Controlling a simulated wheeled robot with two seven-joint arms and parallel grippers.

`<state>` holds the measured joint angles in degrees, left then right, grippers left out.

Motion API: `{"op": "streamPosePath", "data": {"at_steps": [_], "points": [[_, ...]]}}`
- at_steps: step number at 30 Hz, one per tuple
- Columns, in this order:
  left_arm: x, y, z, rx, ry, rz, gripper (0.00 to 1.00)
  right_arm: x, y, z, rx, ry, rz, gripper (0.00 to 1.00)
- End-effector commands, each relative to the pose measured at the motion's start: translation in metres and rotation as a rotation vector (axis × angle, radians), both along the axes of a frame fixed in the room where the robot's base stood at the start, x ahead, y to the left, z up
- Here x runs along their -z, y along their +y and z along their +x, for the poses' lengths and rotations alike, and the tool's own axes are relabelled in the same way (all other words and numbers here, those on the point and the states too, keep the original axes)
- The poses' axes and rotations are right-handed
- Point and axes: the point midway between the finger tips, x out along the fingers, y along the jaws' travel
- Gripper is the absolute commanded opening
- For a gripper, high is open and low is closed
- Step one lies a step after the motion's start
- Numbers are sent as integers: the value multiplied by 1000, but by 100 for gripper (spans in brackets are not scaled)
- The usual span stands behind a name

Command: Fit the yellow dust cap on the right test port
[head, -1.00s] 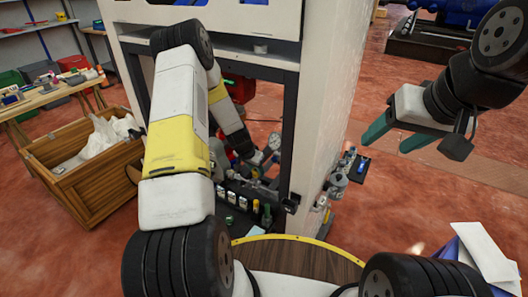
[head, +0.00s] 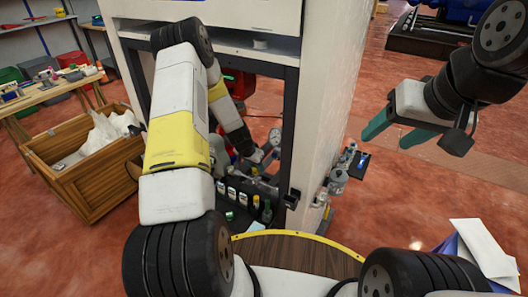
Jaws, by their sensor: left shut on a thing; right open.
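My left arm reaches through the open front of the white dispenser cabinet (head: 336,110). My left gripper (head: 264,156) is inside, small and partly lost among dark parts. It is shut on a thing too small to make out. I cannot pick out the yellow dust cap or the right test port. My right gripper (head: 394,128), with teal fingers, is open and empty in the air to the right of the cabinet, well away from it.
Small bottles (head: 248,202) stand on the dark cabinet floor below my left gripper. The dark frame post (head: 289,135) stands close on its right. A wooden crate (head: 88,192) with white contents stands left. Glass jars (head: 337,180) sit outside the right wall.

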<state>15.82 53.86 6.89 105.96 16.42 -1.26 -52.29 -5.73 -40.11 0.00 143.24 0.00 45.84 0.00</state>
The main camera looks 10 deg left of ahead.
Motion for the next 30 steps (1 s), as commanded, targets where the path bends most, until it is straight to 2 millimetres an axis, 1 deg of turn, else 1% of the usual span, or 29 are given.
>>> {"op": "streamPosePath", "data": {"at_steps": [30], "points": [[26,0,0,-1,0,0,0,0,0,0,0,0,0,61]]}}
